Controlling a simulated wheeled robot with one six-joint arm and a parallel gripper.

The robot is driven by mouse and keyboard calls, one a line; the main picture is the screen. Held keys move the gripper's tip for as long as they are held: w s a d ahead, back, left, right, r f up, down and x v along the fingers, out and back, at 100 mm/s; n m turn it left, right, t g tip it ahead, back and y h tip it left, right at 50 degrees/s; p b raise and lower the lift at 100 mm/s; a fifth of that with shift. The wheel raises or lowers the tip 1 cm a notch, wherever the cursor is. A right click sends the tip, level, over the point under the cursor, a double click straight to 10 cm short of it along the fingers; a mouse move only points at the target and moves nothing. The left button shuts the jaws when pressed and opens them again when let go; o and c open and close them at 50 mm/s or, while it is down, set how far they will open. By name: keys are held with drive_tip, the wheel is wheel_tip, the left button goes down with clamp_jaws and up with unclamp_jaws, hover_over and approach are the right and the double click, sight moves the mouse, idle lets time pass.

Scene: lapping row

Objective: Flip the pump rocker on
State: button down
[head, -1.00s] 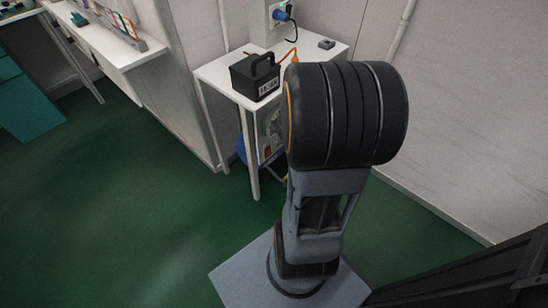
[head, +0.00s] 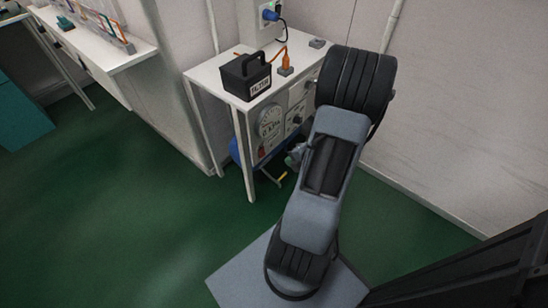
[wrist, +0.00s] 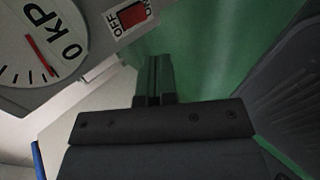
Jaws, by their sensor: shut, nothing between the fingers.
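The pump rocker (wrist: 132,15) is a small red switch in a white plate, at the top of the wrist view. The plate reads OFF on its left end and ON on its right end. In the head view the rocker (head: 261,152) is a tiny red spot low on the panel front, under the dial; its tilt is too small to tell. My gripper (wrist: 153,68) is shut and empty, its fingertips below the switch plate in the wrist view and apart from it. In the head view my gripper (head: 294,157) is partly hidden by my arm, right of the panel.
A round dial (head: 269,121) with a red needle sits above the rocker. The panel stands under a white table (head: 208,77) holding a black handled box (head: 246,78) and an orange plug (head: 286,71). Green floor (head: 130,200) is clear in front.

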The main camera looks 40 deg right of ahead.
sight(263, 156)
drive_tip(key=w+r+b+x, duration=0.1)
drive_tip(key=b+x, duration=0.4)
drive_tip(key=x, duration=0.8)
drive_tip(key=shift+w+r+b, duration=0.35)
drive_tip(key=shift+b, duration=0.05)
drive_tip(key=shift+a, duration=0.15)
drive_tip(key=shift+w+f, duration=0.1)
drive_tip(key=shift+w, duration=0.05)
drive_tip(key=shift+r, duration=0.25)
